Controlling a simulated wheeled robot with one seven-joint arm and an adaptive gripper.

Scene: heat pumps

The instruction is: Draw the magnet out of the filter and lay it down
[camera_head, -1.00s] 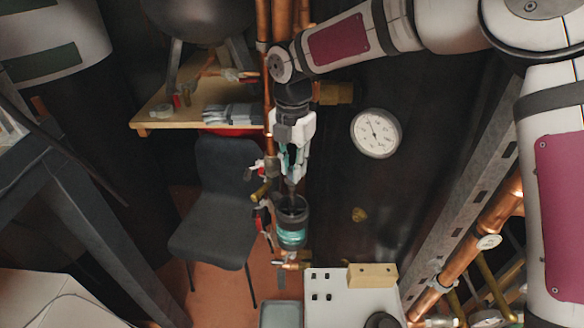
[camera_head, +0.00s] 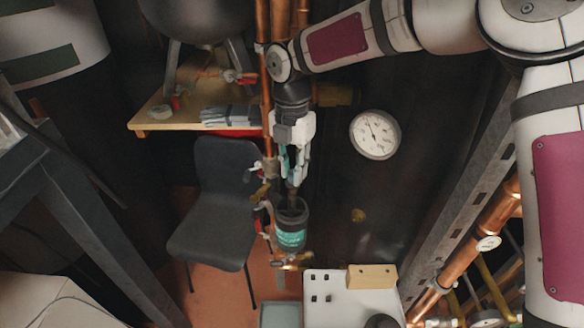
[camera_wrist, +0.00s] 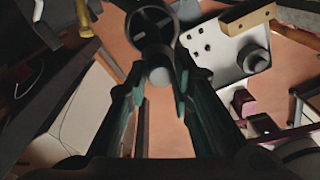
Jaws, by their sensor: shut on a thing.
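The filter (camera_head: 291,236) is a dark cylinder with a teal band on the copper pipework, in the middle of the head view. In the wrist view its dark, ring-shaped open top (camera_wrist: 136,20) shows at the top. My gripper (camera_head: 292,180) points down just above the filter and is shut on the magnet (camera_head: 292,196), a dark, slim piece between the fingers and the filter's mouth. In the wrist view a grey round end of it (camera_wrist: 160,76) shows between my gripper's fingertips (camera_wrist: 158,92). How deep the magnet sits in the filter is hidden.
A white plate with holes (camera_head: 340,306) lies at the bottom, bearing a wooden block (camera_head: 372,276). A wooden shelf (camera_head: 160,118) with gloves (camera_head: 230,115) is at the back left, above a grey chair (camera_head: 222,205). A round gauge (camera_head: 375,134) is on the right.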

